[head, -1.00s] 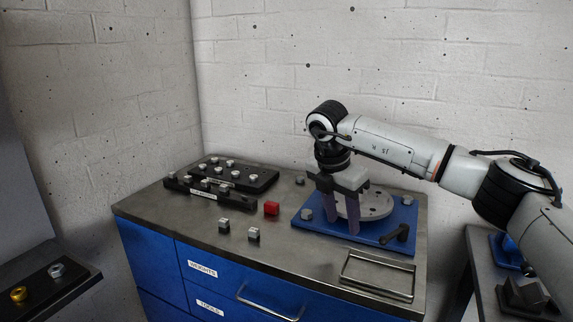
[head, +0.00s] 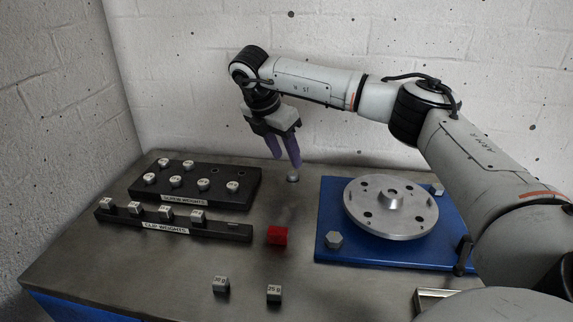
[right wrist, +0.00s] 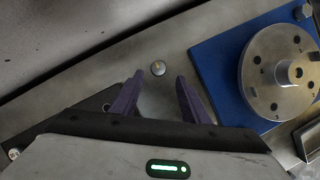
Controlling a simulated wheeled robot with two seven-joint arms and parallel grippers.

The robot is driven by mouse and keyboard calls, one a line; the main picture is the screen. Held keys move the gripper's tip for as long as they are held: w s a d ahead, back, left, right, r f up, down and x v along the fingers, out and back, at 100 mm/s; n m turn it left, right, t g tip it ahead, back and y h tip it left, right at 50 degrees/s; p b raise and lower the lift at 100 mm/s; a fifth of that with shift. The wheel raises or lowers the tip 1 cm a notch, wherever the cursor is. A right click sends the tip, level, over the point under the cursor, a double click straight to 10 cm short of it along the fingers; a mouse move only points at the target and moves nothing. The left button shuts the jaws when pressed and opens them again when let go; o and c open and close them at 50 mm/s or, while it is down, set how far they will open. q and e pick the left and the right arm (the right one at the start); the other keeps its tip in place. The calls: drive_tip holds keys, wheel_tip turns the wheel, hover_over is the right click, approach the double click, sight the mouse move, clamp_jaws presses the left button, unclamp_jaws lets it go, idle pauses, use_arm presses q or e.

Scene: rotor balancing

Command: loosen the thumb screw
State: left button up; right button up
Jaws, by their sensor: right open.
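A small round grey metal piece (head: 293,178) stands on the bench left of the blue plate; I cannot tell for sure whether it is the thumb screw. It also shows in the right wrist view (right wrist: 158,68), with a small yellowish mark on top. My right gripper (head: 287,161) is open and empty, its purple fingers pointing down just above and behind this piece. In the right wrist view the piece appears between and slightly beyond the fingertips. The silver rotor disc (head: 365,195) with holes lies on the blue plate (head: 333,205). My left gripper is out of view.
Hex-headed pieces (head: 334,240) sit on the blue plate's corners, and a black handle (head: 464,252) at its right. A red block (head: 277,235) and two small weights (head: 221,284) stand in front. Black weight racks (head: 243,191) are at left. A wall stands behind the bench.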

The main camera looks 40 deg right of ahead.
sight(293, 174)
drive_tip(key=x, duration=0.4)
drive_tip(key=shift+f, duration=0.35)
drive_tip(key=shift+w+d+f, duration=0.15)
drive_tip(key=shift+d+f, duration=0.15)
drive_tip(key=shift+f, duration=0.4)
clamp_jaws()
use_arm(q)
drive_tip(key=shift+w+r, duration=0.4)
use_arm(e)
drive_tip(key=c, duration=1.1)
unclamp_jaws()
